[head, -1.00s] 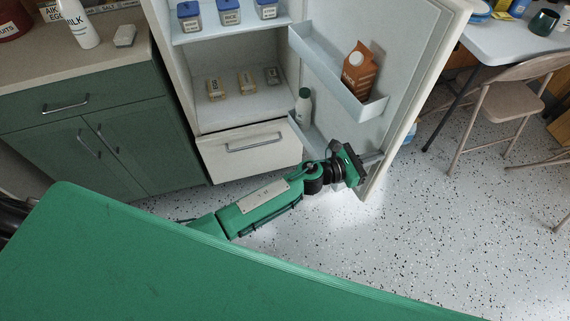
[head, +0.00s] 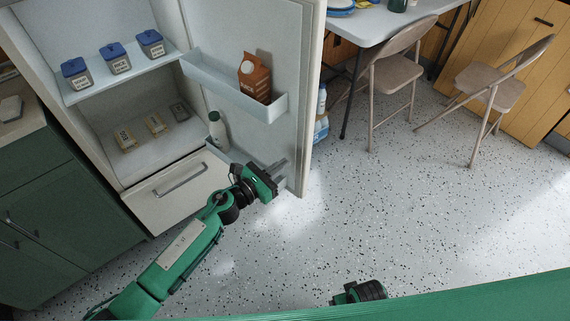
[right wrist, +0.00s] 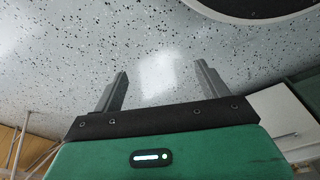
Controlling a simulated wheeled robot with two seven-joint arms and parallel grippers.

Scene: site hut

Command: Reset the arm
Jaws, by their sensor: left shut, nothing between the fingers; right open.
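My left arm reaches in from the lower left in the head view. Its gripper (head: 279,168) is shut and empty, in front of the lower part of the open fridge door (head: 301,110); I cannot tell whether it touches the door. Part of my right arm (head: 358,292) shows at the bottom edge of the head view, and its fingers are hidden there. In the right wrist view my right gripper (right wrist: 158,85) is open, with two grey fingers apart and only speckled floor beyond them.
A green cabinet (head: 50,220) stands at left. A table (head: 385,22) and folding chairs (head: 392,75) stand at the back. The floor (head: 400,210) at right is clear.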

